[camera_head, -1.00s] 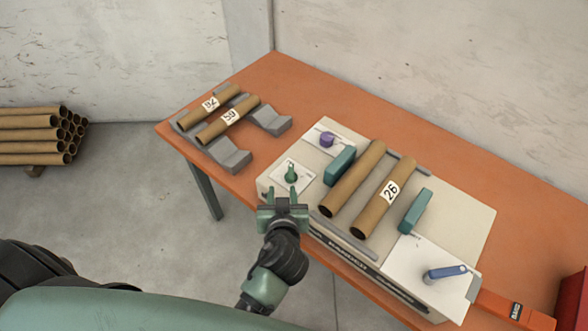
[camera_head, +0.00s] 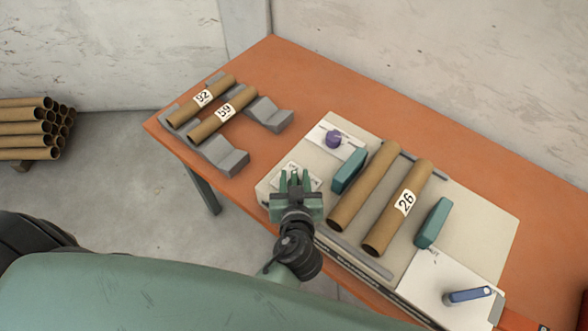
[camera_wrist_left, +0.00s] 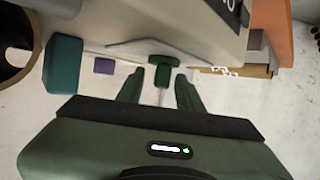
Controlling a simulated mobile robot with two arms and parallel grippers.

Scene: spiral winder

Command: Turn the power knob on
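The winder (camera_head: 470,225) is a pale box on the orange table. A green knob sits on a white label plate (camera_head: 290,172) at its near left corner; in the head view my left gripper (camera_head: 296,182) largely hides it. In the left wrist view the green knob (camera_wrist_left: 163,75) lies ahead between the fingertips, with a gap on both sides. My left gripper is open and empty, and its fingertips are close to the knob. A purple knob (camera_head: 333,139) stands behind on another white plate, and a blue lever (camera_head: 469,295) at the front right. My right gripper is not in view.
Two teal blocks (camera_head: 349,170) (camera_head: 433,222) flank two cardboard tubes, one marked 26 (camera_head: 396,212). Grey cradles (camera_head: 226,157) at the table's left hold tubes marked 92 (camera_head: 199,99) and 59 (camera_head: 221,115). The back of the orange table (camera_head: 340,90) is clear.

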